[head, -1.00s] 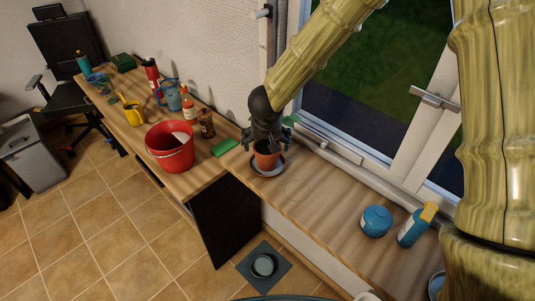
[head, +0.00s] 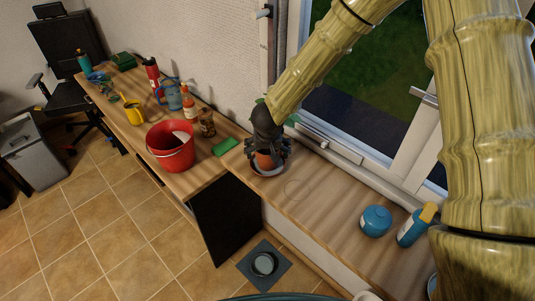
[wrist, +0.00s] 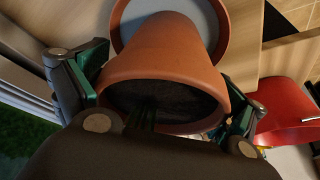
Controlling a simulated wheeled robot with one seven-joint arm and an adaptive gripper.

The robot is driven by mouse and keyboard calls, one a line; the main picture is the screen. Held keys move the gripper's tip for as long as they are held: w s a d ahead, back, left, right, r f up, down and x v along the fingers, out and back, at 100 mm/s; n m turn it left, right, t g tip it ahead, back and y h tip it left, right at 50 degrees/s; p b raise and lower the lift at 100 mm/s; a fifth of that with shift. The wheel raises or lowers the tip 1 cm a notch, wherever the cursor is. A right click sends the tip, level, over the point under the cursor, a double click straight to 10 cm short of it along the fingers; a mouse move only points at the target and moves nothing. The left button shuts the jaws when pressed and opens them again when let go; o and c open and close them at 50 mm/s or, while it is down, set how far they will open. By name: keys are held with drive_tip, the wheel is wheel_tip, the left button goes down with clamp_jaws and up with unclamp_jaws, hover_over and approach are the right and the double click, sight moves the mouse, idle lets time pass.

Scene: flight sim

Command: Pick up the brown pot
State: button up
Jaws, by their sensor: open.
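The brown pot (head: 266,161) stands upright on a saucer (head: 267,173) on the wooden counter by the window. In the wrist view the pot (wrist: 165,62) fills the middle, with dark soil and green stems inside its rim. The saucer (wrist: 223,30) shows behind it with a grey inside. My gripper (head: 266,155) is over the pot from above. In the wrist view my gripper (wrist: 168,105) is open, with one finger on each side of the pot's rim. I cannot tell whether the fingers touch it. The plant's leaves are mostly hidden by my gripper.
A green sponge (head: 225,146), a brown jar (head: 207,123) and a red bucket (head: 170,146) stand to the left. A blue container (head: 376,221) and a spray bottle (head: 414,225) are to the right. The window (head: 365,80) is close behind. The counter between is clear.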

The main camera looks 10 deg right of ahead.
drive_tip(key=c, duration=1.3)
drive_tip(key=shift+s, duration=0.1)
drive_tip(key=shift+r, duration=0.15)
drive_tip(key=shift+c, duration=0.2)
